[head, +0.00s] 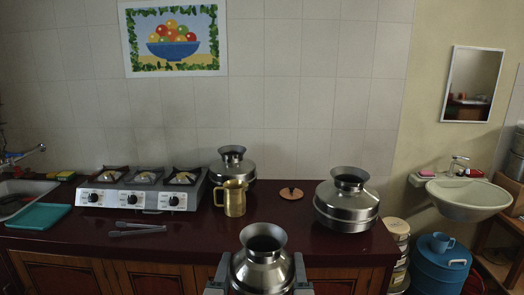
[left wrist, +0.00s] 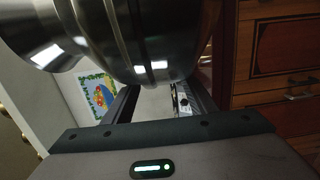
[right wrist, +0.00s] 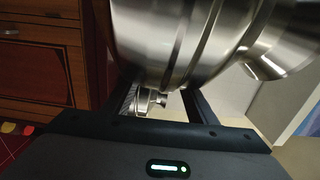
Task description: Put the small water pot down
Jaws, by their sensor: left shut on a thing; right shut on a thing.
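The small water pot (head: 262,270), shiny steel with a flared neck, is upright in front of the counter's near edge in the head view. Its bottom is cut off by the frame. My left gripper (head: 218,279) is shut on its left side and my right gripper (head: 301,274) is shut on its right side. The pot's steel body fills the top of the left wrist view (left wrist: 150,40) and the right wrist view (right wrist: 165,40). The exact contact of the fingers is partly hidden behind the pot.
The dark red counter (head: 150,247) holds a gas stove (head: 138,192), a brass jug (head: 235,198), a steel pot (head: 347,204) at right, another pot (head: 232,164) behind the jug, a wooden lid (head: 291,193) and tongs (head: 138,229). Counter between jug and right pot is mostly clear.

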